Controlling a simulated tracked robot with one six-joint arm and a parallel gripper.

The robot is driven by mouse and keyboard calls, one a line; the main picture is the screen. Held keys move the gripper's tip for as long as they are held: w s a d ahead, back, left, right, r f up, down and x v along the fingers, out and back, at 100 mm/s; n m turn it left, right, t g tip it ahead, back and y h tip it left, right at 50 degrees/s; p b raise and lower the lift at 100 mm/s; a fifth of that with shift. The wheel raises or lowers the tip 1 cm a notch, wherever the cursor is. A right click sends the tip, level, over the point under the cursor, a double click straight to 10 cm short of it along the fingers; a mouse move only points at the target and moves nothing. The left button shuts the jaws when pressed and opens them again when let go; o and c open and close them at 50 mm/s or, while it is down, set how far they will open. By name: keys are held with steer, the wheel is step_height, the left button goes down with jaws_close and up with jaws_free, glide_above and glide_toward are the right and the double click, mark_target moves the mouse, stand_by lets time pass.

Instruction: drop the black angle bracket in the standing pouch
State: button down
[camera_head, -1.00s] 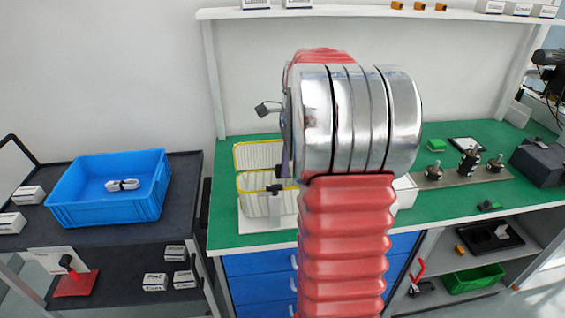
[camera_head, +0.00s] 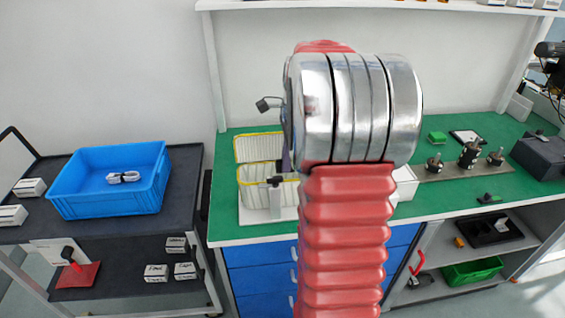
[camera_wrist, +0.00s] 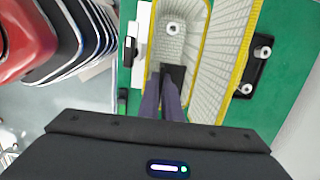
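The standing pouch (camera_head: 252,171) is pale mesh with yellow rims, held in a white stand on the green bench. In the wrist view its open mouth (camera_wrist: 189,50) lies below my gripper, with the taller back panel (camera_wrist: 226,50) to the right. My gripper (camera_wrist: 168,88) points down over the mouth. Its dark fingers look shut on the black angle bracket (camera_wrist: 175,73), which shows just beyond the fingertips, against the pouch's inside. How deep the bracket sits cannot be told. In the head view my arm hides most of the gripper and the bracket.
Black fittings (camera_wrist: 130,52) flank the pouch in the wrist view. A blue bin (camera_head: 108,203) stands on the dark cart at left. Metal parts stand on a strip (camera_head: 470,172) at right.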

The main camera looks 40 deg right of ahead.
steer(key=shift+f, duration=0.85)
stand_by(1.3)
steer(key=c, duration=1.9)
jaws_free()
step_height(320, 180, up, 14)
steer(key=d, duration=0.1)
steer(key=shift+s+d+f, duration=0.2)
steer(key=shift+s+d, duration=0.05)
steer(key=shift+s, duration=0.2)
